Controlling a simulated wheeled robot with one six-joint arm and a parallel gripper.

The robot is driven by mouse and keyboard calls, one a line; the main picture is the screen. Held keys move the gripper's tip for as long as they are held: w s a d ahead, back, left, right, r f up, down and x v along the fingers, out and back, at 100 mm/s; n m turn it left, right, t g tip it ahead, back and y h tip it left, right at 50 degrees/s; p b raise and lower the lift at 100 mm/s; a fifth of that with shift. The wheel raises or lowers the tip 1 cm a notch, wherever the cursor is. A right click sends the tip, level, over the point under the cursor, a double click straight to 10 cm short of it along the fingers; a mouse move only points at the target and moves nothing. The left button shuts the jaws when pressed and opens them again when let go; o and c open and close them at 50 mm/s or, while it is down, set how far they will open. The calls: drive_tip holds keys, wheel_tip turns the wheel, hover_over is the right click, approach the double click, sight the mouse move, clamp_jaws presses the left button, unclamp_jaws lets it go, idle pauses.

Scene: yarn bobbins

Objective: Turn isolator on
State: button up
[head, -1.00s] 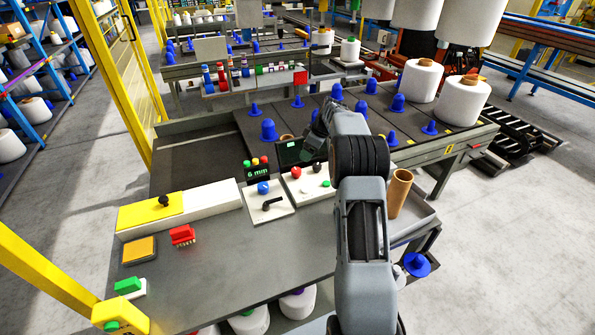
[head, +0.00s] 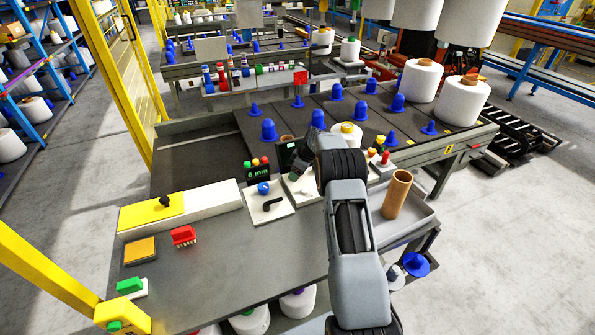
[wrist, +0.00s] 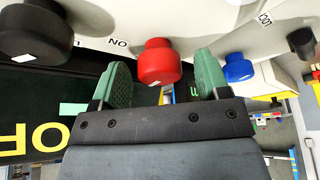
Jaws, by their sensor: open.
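In the wrist view a large black knob (wrist: 32,30) with a white mark sits at the upper left, by upside-down "ON" lettering (wrist: 119,43). A red knob (wrist: 159,62) stands straight ahead, between and beyond the two green fingers of my gripper (wrist: 163,75), which are open and empty. In the head view my gripper (head: 298,170) is over the white control panel (head: 297,190), and my arm hides most of its knobs. A black lever (head: 272,203) sits on the neighbouring white plate. No name label shows which control is the isolator.
A blue knob (head: 263,188) is close to the right finger in the wrist view (wrist: 238,68). A dark display with yellow letters (wrist: 30,138) lies left. A cardboard tube (head: 397,194) stands right of my arm. The front bench (head: 215,275) is mostly clear.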

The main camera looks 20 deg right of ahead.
drive_tip(key=shift+c, duration=0.2)
drive_tip(key=c, duration=0.9)
